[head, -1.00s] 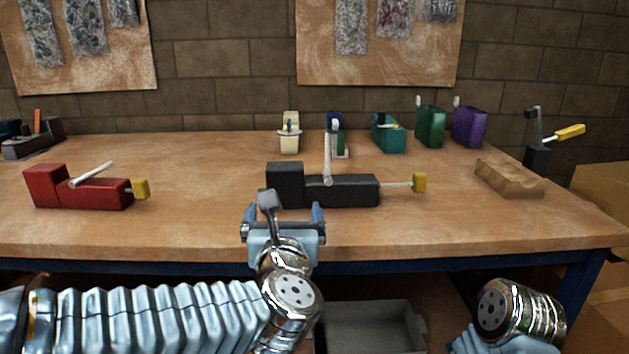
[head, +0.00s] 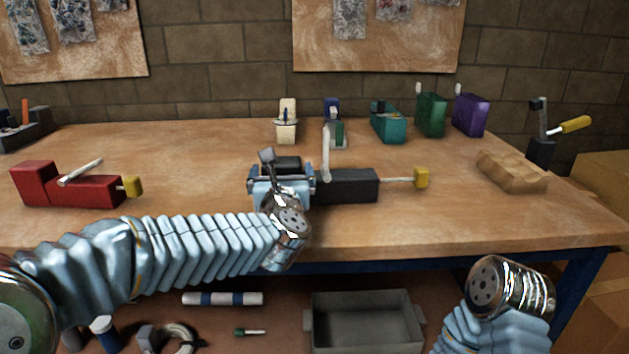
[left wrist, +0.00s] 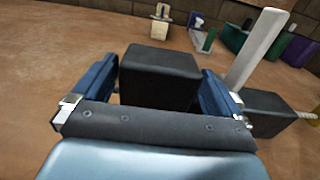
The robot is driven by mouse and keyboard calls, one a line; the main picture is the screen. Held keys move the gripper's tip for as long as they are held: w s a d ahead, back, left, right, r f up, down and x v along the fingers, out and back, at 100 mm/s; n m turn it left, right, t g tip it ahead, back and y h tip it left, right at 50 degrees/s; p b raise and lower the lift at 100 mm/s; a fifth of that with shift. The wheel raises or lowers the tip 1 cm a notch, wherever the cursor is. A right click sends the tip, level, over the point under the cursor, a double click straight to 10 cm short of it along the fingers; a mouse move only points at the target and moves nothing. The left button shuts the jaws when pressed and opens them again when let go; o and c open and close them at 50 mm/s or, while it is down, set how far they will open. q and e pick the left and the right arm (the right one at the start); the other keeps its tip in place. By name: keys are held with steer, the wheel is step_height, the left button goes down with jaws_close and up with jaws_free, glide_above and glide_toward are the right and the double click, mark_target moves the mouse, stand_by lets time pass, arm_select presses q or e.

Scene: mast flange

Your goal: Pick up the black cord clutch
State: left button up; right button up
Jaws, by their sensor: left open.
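The black cord clutch (head: 348,187) lies on the workbench, with a pale upright lever and a yellow tip on a thin rod at its right end. My left gripper (head: 281,178) is at its left end and hides part of that end in the head view. In the left wrist view the tall black block end of the clutch (left wrist: 160,77) stands between the two blue fingers of my left gripper (left wrist: 158,88), which are open around it. I cannot tell whether they touch it. My right arm shows at the lower right, but its gripper is not in view.
A red clutch (head: 75,187) lies to the left on the workbench (head: 180,170). Cream, teal, green and purple blocks stand at the back. A wooden piece (head: 512,171) lies at the right. A grey bin (head: 365,322) is below the bench.

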mark_target(281, 161)
arm_select(q)
steer(key=shift+w+a, duration=0.1)
steer(key=shift+w, duration=1.05)
steer(key=shift+c, duration=0.2)
steer(key=c, duration=1.1)
steer(key=shift+r, duration=0.55)
steer(key=shift+c, duration=0.2)
step_height(281, 161, up, 3)
steer(key=shift+s+f+p, duration=0.15)
steer(key=shift+p, duration=0.15)
steer(key=s+d+r+b, duration=0.1)
steer(key=s+r, duration=0.8)
steer(key=s, duration=0.4)
steer(key=shift+s+r, duration=0.15)
steer(key=shift+s, duration=0.25)
